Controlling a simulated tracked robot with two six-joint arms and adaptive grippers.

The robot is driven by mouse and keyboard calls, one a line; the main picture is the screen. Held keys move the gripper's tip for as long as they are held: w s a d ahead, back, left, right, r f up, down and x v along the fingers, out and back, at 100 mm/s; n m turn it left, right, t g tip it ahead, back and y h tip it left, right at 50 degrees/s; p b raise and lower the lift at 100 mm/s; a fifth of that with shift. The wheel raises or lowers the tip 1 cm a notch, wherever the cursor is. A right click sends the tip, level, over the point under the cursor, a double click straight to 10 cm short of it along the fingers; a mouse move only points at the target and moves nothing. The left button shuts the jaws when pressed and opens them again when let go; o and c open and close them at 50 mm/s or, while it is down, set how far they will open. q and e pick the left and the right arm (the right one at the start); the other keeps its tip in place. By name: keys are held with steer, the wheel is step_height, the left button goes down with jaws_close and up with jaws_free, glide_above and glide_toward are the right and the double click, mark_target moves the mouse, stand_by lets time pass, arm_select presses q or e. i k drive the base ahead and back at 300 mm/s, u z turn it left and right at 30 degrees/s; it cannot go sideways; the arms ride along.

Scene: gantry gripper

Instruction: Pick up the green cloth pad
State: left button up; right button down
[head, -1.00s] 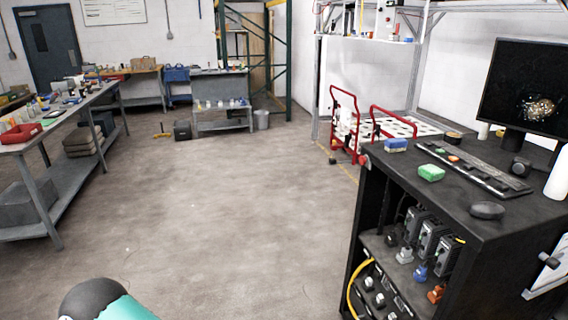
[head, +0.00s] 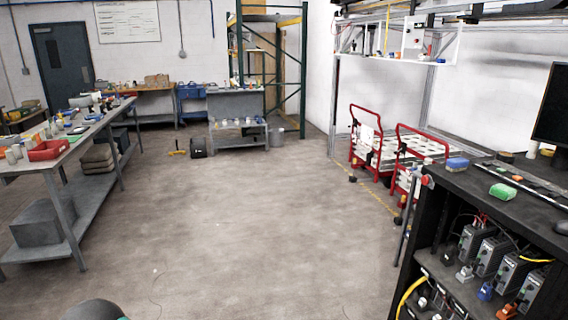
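A small green pad (head: 502,191) lies on the black top of the workstation cabinet at the right, near its left part. A blue block or sponge (head: 457,164) lies just behind and to the left of it, apart from it. Neither of my grippers shows in the head view. Only a dark rounded part of my own arm, with a bit of teal, shows at the bottom left edge.
The black cabinet (head: 436,216) has open shelves with electrical modules and a yellow cable. A monitor (head: 552,106) stands on its right. Red-handled carts (head: 366,140) stand behind it. A long workbench (head: 84,133) runs along the left. The middle floor is clear.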

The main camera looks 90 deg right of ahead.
mark_target(502, 191)
steer(key=u, duration=0.4)
steer(key=i, duration=0.2)
steer(key=z, duration=3.5)
steer(key=i, duration=0.3)
steer(key=z, duration=1.75)
steer(key=k, duration=0.5)
steer(key=z, duration=0.45)
steer(key=i, duration=1.55)
steer(key=u, duration=0.5)
